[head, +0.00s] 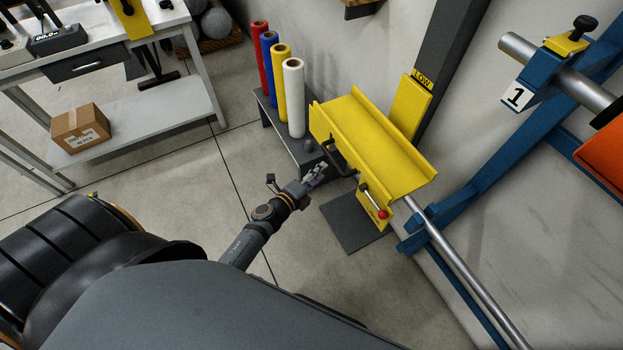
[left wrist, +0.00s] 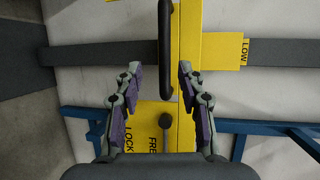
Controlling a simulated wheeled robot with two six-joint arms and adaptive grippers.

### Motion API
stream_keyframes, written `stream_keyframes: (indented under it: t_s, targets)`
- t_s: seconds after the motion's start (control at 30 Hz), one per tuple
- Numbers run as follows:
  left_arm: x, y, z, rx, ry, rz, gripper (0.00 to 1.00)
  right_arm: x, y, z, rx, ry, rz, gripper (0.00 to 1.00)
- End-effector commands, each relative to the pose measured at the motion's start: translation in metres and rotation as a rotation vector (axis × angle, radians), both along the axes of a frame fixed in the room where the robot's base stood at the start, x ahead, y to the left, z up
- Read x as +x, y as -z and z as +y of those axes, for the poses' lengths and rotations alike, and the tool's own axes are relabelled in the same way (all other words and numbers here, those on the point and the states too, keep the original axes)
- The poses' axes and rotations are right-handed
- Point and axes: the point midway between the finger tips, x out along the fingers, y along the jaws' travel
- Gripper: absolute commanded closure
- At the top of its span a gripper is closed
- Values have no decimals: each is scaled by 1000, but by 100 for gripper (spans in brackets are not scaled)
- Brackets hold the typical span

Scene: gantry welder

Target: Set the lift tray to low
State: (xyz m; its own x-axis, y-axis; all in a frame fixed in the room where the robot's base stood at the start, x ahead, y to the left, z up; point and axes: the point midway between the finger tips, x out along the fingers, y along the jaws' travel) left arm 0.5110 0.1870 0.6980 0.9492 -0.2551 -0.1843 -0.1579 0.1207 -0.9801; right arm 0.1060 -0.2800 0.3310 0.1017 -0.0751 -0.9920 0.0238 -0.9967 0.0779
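The yellow lift tray (head: 385,145) is a channel on a dark post (head: 445,55). A yellow LOW plate (head: 411,100) is on the post just behind it; the plate also shows in the left wrist view (left wrist: 246,50). A black bar handle (head: 336,156) is on the tray's near side. A lever with a red knob (head: 382,214) is at its right end. My left gripper (head: 322,170) is open close to the handle. In the left wrist view its fingers (left wrist: 159,72) lie either side of the handle (left wrist: 166,50); contact is unclear. My right gripper is not in view.
A grey stand (head: 290,140) with several coloured rolls is left of the tray. A blue frame (head: 500,155) with metal bars is to the right. A workbench (head: 120,55) with a cardboard box (head: 79,128) is at upper left.

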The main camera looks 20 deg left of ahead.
Motion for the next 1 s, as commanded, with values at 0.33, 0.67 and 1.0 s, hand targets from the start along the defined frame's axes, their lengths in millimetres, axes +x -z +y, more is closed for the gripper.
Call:
stream_keyframes:
  t_s: [0.33, 0.67, 1.0]
  targets:
    - [-42, -7, 11, 0, 1, 1, 61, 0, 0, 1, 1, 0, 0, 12]
    - [-42, -8, 11, 0, 0, 0, 61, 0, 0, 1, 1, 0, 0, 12]
    - [-53, 33, 28, -125, -100, 132, 61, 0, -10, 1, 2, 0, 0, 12]
